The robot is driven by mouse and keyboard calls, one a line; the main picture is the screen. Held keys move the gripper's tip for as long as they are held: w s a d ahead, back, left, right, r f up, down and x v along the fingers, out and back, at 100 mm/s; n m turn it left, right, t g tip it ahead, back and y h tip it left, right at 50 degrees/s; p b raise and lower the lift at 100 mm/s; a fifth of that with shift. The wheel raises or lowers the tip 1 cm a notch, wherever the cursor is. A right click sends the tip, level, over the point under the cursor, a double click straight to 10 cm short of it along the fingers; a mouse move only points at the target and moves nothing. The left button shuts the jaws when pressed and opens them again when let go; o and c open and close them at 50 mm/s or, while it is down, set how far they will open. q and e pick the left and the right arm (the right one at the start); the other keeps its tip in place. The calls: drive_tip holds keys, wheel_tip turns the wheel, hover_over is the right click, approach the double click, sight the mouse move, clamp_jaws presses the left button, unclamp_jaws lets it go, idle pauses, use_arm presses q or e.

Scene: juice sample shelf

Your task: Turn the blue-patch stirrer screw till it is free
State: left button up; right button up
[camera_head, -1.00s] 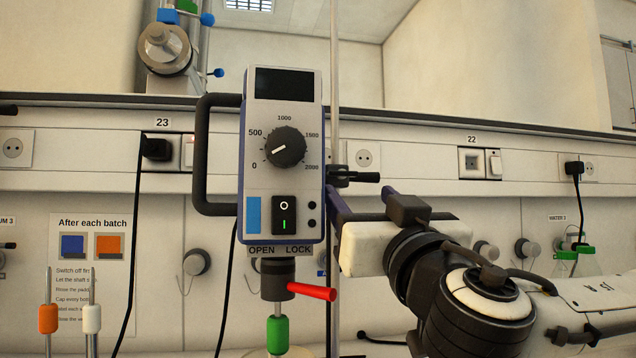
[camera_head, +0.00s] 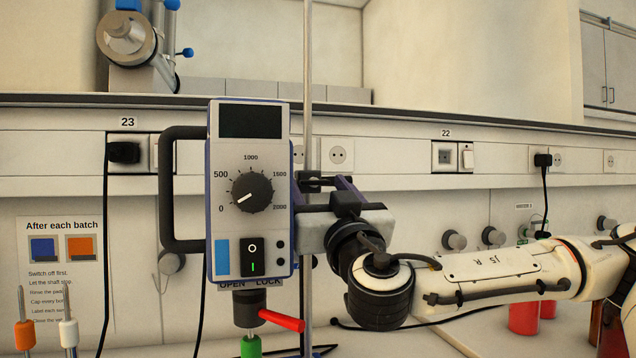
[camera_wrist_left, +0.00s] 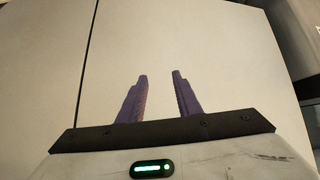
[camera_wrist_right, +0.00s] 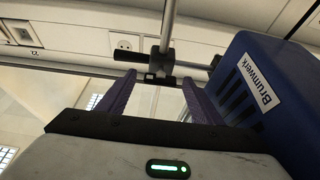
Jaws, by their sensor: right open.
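The stirrer with the blue patch (camera_head: 222,257) stands at centre left in the head view. Its side (camera_wrist_right: 262,90) fills the right of the right wrist view. Behind it, a black clamp (camera_wrist_right: 163,62) grips the upright rod (camera_wrist_right: 169,22). The clamp's dark screw handle (camera_wrist_right: 126,55) points left there; in the head view my gripper partly covers this area. My right gripper (camera_wrist_right: 158,82) is open, its purple fingers apart on either side of the clamp in that view. Contact cannot be told. My left gripper (camera_wrist_left: 160,74) is open and empty, facing pale panels.
A red lever (camera_head: 282,320) sticks out below the stirrer. A black handle loop (camera_head: 170,190) is on its left. Orange (camera_head: 24,334) and white (camera_head: 68,332) capped rods stand at lower left. Red containers (camera_head: 524,317) stand at lower right. Cables hang along the wall.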

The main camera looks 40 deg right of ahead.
drive_tip(key=shift+c, duration=0.2)
drive_tip(key=c, duration=1)
